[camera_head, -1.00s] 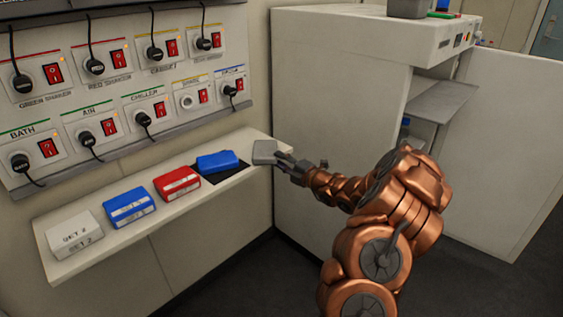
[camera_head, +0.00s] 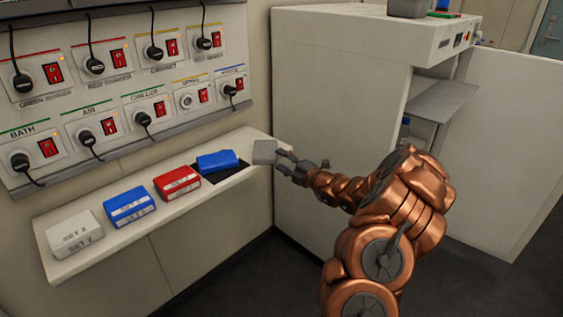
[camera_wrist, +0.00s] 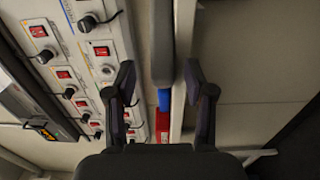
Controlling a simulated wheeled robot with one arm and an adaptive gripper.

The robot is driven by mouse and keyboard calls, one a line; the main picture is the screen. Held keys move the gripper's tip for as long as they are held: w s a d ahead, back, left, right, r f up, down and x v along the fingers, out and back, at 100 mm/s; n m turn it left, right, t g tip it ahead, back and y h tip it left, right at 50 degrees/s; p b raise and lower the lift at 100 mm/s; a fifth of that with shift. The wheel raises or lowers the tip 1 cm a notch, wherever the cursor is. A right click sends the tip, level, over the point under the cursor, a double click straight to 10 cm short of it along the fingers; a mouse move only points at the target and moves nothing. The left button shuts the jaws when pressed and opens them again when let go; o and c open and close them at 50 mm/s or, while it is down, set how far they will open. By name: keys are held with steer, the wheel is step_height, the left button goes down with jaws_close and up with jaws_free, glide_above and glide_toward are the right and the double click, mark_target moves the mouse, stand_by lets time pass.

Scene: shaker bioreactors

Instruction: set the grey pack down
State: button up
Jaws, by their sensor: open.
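The grey pack (camera_head: 265,152) is at the right end of the narrow wall shelf (camera_head: 95,262), right of a blue pack on a dark patch. I cannot tell whether its whole underside rests on the shelf. My gripper (camera_head: 283,163) is open just to its right, with the fingers close to the pack's near end. In the wrist view my spread fingers (camera_wrist: 159,82) show empty space between them, and the grey pack (camera_wrist: 162,45) shows as an upright grey strip beyond them.
Along the shelf stand a blue pack (camera_head: 218,161), a red pack (camera_head: 177,183), another blue pack (camera_head: 130,207) and a white pack (camera_head: 75,233). A switch panel (camera_head: 120,95) with plugs hangs above. A large white cabinet (camera_head: 335,110) with an open door stands right.

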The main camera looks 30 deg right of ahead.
steer(key=v, duration=1.1)
steer(key=shift+s, duration=0.2)
